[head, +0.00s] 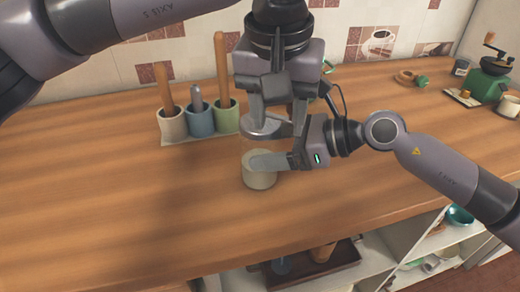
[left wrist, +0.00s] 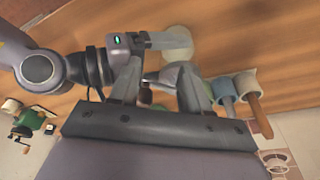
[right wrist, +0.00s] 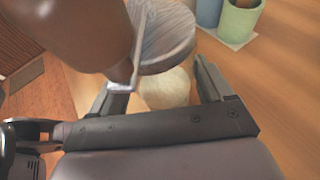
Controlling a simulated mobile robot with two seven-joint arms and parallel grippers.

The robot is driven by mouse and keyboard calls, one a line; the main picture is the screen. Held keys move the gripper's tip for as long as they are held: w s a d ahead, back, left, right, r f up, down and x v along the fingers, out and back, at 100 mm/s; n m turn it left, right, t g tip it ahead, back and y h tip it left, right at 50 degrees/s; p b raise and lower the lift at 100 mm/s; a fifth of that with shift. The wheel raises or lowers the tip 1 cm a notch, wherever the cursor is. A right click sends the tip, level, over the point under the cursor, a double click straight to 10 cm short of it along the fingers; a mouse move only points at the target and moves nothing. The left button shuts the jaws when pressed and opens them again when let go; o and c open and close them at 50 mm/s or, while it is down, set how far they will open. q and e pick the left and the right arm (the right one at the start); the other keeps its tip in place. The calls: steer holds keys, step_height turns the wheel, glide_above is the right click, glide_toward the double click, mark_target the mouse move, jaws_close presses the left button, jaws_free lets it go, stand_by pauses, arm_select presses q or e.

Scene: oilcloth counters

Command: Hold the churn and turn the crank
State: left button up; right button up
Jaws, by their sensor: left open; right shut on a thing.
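The churn is a cream jar (head: 260,177) with a clear-grey round lid (head: 258,128) above it, standing upright on the counter. My right gripper (head: 272,160) is shut on the jar from the right; in the right wrist view the jar (right wrist: 168,92) lies between its fingers. A brown crank handle (right wrist: 70,35) on a metal arm (right wrist: 139,50) looms close to the right wrist camera. My left gripper (head: 278,122) points down, open, over the lid. A brown bit, perhaps the crank handle, shows between its fingers in the left wrist view. The head view hides the crank.
A holder (head: 199,139) with several cups of wooden tools stands behind left. A green grinder (head: 487,84) and a pale cup (head: 508,105) are far right. The counter (head: 100,200) is clear at left and front. Shelves with a dark tray (head: 345,255) lie below.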

arm_select(q)
step_height(320, 180, up, 7)
stand_by(0.7)
stand_by(0.4)
steer(key=w+m, duration=0.1)
steer(key=m, duration=0.1)
steer(key=w+d+r+m+h, duration=0.1)
steer(key=w+d+r+m+t+h, duration=0.1)
steer(key=w+m, duration=0.1)
steer(key=shift+r+m, duration=0.25)
steer(key=shift+m, duration=0.05)
steer(key=shift+w+f, duration=0.15)
steer(key=shift+f, duration=4.7)
jaws_close()
